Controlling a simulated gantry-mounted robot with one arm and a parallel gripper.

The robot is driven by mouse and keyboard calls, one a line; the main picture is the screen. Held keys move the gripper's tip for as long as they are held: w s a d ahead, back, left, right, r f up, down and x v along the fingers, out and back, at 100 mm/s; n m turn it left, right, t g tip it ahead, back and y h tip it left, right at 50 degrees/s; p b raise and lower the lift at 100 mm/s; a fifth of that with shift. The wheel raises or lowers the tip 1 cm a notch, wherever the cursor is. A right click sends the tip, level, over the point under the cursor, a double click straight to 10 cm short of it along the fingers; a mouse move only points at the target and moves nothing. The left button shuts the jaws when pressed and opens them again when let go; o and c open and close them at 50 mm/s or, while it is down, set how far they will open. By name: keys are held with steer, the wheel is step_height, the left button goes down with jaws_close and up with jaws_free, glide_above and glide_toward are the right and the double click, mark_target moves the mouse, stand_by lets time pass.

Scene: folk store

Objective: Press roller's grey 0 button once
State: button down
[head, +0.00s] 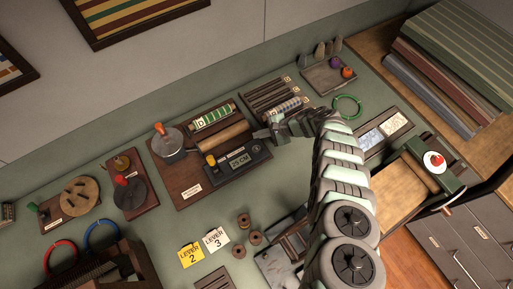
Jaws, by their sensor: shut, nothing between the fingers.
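A wooden roller (224,137) lies on a dark brown board. In front of it is a dark box with a display reading about 25 CM (238,161) and a yellow knob or button (211,160) at its left end. A small pale spot (255,148) near the box's right end may be the grey 0 button; it is too small to tell. My gripper (262,135) is shut and empty at the right end of the roller, just above and behind the box's right end. Whether it touches anything cannot be told.
A lever with an orange knob (160,129) stands left of the roller. A green-labelled cylinder (212,117) and a slatted rack (272,97) lie behind. A green press with a red knob (436,161) stands at right.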

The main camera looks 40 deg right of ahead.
mark_target(259, 149)
steer(key=shift+f, duration=0.15)
step_height(259, 149, down, 9)
steer(key=b, duration=0.9)
steer(key=shift+r, duration=0.2)
steer(key=shift+f, duration=0.1)
stand_by(1.4)
steer(key=shift+f, duration=0.3)
steer(key=shift+f+b, duration=0.55)
steer(key=shift+b, duration=0.2)
stand_by(0.4)
steer(key=shift+r, duration=0.1)
steer(key=shift+r+p, duration=0.85)
steer(key=shift+p, duration=0.2)
steer(key=shift+r, duration=0.1)
